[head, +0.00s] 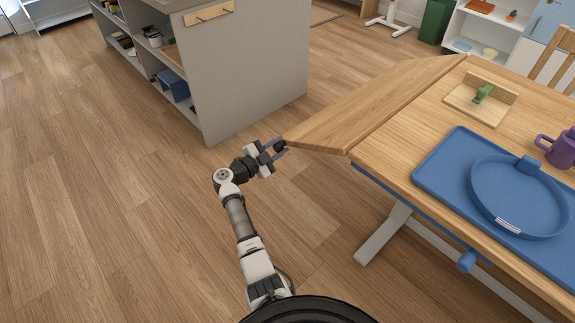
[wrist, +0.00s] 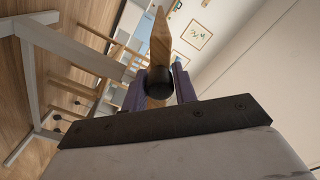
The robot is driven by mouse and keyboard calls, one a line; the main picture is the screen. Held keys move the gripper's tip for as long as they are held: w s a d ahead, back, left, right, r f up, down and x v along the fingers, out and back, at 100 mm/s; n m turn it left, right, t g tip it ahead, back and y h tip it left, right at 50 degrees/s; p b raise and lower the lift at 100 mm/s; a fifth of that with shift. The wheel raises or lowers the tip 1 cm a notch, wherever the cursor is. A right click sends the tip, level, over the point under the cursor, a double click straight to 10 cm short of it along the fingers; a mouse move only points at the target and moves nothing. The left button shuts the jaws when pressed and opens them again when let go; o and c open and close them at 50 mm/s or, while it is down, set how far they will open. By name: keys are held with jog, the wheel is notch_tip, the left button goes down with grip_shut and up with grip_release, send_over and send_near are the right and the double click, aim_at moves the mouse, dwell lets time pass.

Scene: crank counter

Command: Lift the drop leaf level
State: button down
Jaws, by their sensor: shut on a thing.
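The wooden drop leaf (head: 375,103) is at the left end of the table (head: 398,153). It is raised partway and slopes down from its hinge line to its outer edge, below the tabletop's level. My gripper (head: 279,149) is at the leaf's near outer corner, shut on a dark round knob (wrist: 159,82) there. In the wrist view, the leaf (wrist: 160,45) shows nearly edge-on as a narrow wooden strip behind the knob, between the purple fingers. The leaf's underside is hidden in the head view.
On the tabletop are a blue tray (head: 429,173) bearing a round blue ring-shaped piece (head: 487,210), a purple mug (head: 561,150) and a wooden holder with a green part (head: 483,93). A blue knob (head: 466,262) sticks out below the table edge. A grey cabinet (head: 250,75) stands beyond; floor lies open left.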

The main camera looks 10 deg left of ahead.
notch_tip(320, 180, up, 13)
jog(key=w+a+m+p, duration=0.1)
jog(key=a+m+p, duration=0.1)
jog(key=m+p, duration=0.2)
jog(key=shift+w+a+r+m, duration=0.2)
jog(key=shift+w+m, duration=0.15)
jog(key=shift+m, duration=0.65)
jog(key=c, duration=1.1)
grip_release()
jog(key=shift+f, duration=0.1)
jog(key=shift+c, duration=0.2)
jog(key=shift+d, duration=0.1)
jog(key=b+v, duration=0.1)
jog(key=v, duration=1.3)
